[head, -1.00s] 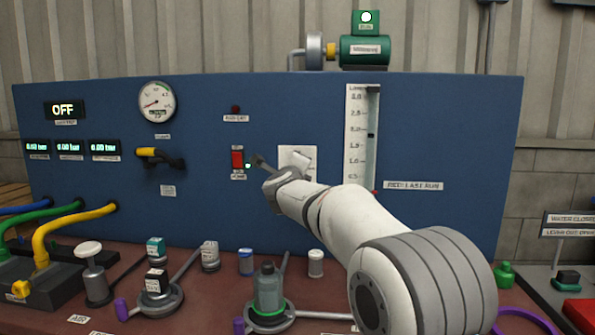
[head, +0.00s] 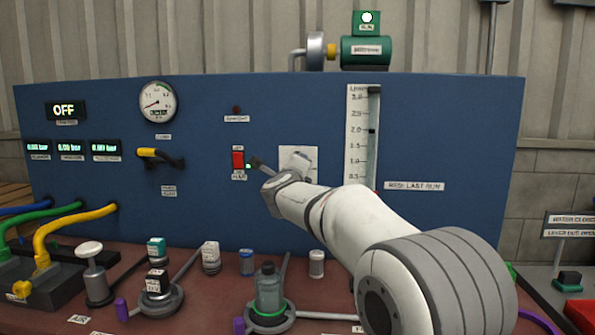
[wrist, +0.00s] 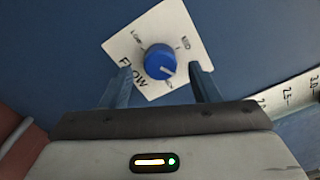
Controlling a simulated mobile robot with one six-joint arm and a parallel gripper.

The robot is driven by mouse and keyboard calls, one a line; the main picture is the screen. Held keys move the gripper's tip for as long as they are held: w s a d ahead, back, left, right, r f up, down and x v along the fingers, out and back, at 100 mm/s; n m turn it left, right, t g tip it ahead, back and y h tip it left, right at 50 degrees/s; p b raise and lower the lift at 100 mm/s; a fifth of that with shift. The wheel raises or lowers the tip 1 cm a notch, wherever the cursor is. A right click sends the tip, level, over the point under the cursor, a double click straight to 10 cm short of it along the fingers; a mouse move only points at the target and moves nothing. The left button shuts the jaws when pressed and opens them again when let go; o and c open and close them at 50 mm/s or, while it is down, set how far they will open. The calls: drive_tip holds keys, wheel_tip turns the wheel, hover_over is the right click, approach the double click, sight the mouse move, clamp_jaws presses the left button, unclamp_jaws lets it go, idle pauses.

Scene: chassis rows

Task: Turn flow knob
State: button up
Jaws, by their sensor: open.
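The blue flow knob (wrist: 159,61) sits on a white square plate marked FLOW (wrist: 147,91) on the blue panel. Its white pointer line points down and right in the wrist view, toward a small label I cannot read clearly. LOW is at upper left and MED at upper right. My gripper (wrist: 160,73) is open, with one finger on each side of the knob's lower part; I cannot tell if they touch it. In the head view the plate (head: 312,153) is partly covered by my wrist, the knob is hidden, and my gripper (head: 257,163) shows only partly.
A red switch (head: 238,160) is close left of my gripper. A vertical flow scale (head: 357,130) stands to the right. A yellow-handled valve (head: 148,153) and a round gauge (head: 158,101) are further left. Bottles and stands, including a grey-green bottle (head: 269,290), fill the bench below.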

drive_tip(key=s, duration=0.6)
drive_tip(key=shift+s+a, duration=0.1)
drive_tip(key=s+d+r+n+g+y+p, duration=0.35)
drive_tip(key=s+d+n+y+p, duration=0.2)
drive_tip(key=s+n+p, duration=0.4)
drive_tip(key=s+d+f+n+g+h+p, duration=0.1)
drive_tip(key=s+d+f+n+g+p, duration=0.2)
drive_tip(key=s, duration=0.6)
drive_tip(key=s+d+f+n+g+h+p, duration=0.2)
drive_tip(key=s+d+n+g+p, duration=0.3)
drive_tip(key=s+d, duration=0.3)
drive_tip(key=s+d+f+n+g+h+p, duration=0.2)
drive_tip(key=s+d+f+n+g+p, duration=0.2)
drive_tip(key=s, duration=0.8)
drive_tip(key=shift+d+f+n+p, duration=0.3)
drive_tip(key=shift+d+f+n, duration=0.15)
drive_tip(key=shift+d+n, duration=0.7)
drive_tip(key=shift+s, duration=0.1)
idle(1.1)
